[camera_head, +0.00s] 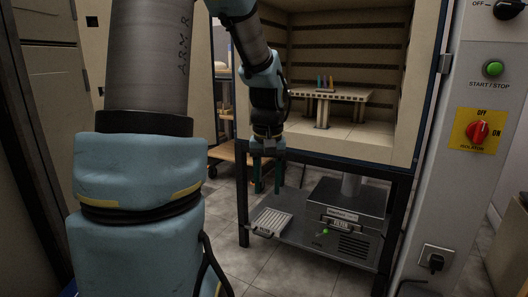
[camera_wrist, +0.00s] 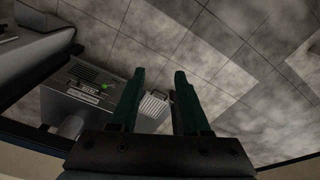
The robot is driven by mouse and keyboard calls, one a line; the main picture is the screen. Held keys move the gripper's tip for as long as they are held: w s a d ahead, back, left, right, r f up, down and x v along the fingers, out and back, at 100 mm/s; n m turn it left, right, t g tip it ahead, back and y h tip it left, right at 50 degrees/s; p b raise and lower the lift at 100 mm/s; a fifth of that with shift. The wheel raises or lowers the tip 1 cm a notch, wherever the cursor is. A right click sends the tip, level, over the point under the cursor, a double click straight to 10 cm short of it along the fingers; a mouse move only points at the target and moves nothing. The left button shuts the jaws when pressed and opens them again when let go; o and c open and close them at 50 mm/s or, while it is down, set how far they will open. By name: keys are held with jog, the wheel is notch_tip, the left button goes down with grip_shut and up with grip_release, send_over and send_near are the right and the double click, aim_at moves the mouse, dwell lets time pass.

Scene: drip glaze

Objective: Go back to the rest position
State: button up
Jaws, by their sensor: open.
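My gripper (camera_head: 267,174) hangs pointing down in front of the left edge of the open kiln (camera_head: 300,20), beside its dark stand. In the wrist view my gripper (camera_wrist: 159,82) shows two dark green fingers spread apart with nothing between them. Beyond the fingers lie the tiled floor and the stand's lower shelf, well apart from them. My large blue and grey arm covers the left part of the head view.
Below are a grey filter box (camera_head: 340,217) and a ribbed white tray (camera_head: 270,221). A control panel (camera_head: 478,130) stands at right. A wooden cart (camera_head: 225,152) is behind my arm.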

jog(key=s+a+f+t, duration=0.1)
jog(key=s+a+f, duration=0.3)
jog(key=s+a, duration=0.45)
notch_tip(320, 180, up, 35)
jog(key=d+p, duration=0.1)
jog(key=p, duration=3.4)
jog(key=shift+m, duration=0.3)
jog(key=shift+s, duration=0.1)
jog(key=shift+c, duration=0.4)
